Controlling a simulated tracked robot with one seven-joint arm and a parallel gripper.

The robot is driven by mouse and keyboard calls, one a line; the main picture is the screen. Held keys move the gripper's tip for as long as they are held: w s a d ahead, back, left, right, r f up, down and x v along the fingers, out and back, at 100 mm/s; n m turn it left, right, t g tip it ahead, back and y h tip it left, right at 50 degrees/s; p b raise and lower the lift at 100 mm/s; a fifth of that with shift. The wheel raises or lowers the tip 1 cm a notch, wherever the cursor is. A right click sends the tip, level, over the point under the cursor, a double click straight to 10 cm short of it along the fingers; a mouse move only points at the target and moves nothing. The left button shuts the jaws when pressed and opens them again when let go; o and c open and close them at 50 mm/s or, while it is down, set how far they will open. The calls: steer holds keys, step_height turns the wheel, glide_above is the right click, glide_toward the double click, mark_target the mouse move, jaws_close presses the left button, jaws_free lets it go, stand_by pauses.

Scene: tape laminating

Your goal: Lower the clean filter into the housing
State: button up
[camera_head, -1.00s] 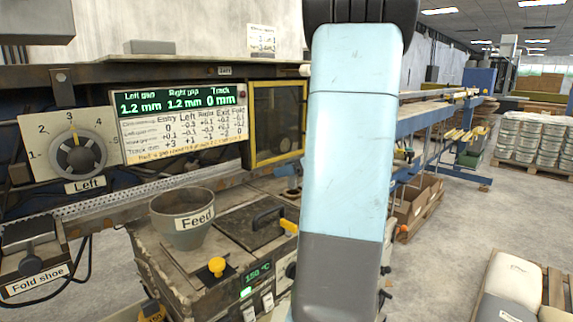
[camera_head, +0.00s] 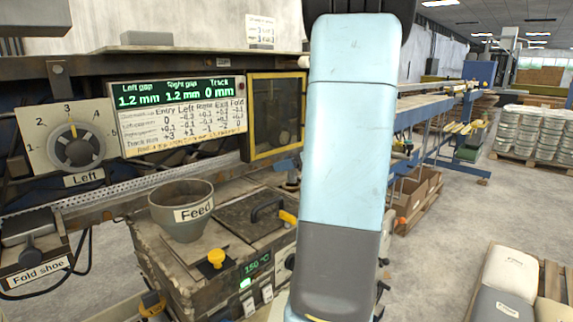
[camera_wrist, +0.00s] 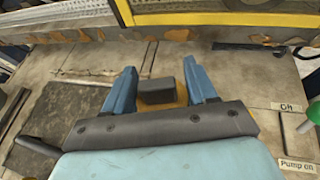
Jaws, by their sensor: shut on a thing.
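My gripper (camera_wrist: 161,88) shows in the wrist view as two blue fingers over the stained machine top. A dark grey block (camera_wrist: 157,92) with orange-brown around its base lies between them; it may be the top of the clean filter. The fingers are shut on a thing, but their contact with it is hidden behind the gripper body. I cannot make out the filter's body or the housing opening. In the head view my arm hides the gripper and whatever it holds.
A grey Feed funnel (camera_head: 182,212), a yellow knob (camera_head: 216,259) and a black-handled dark plate (camera_head: 250,212) are on the machine top. The wrist view shows a yellow-framed guard (camera_wrist: 220,18) along the far edge and a green knob (camera_wrist: 307,127) at right.

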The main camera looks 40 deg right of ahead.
steer(key=shift+f, duration=2.2)
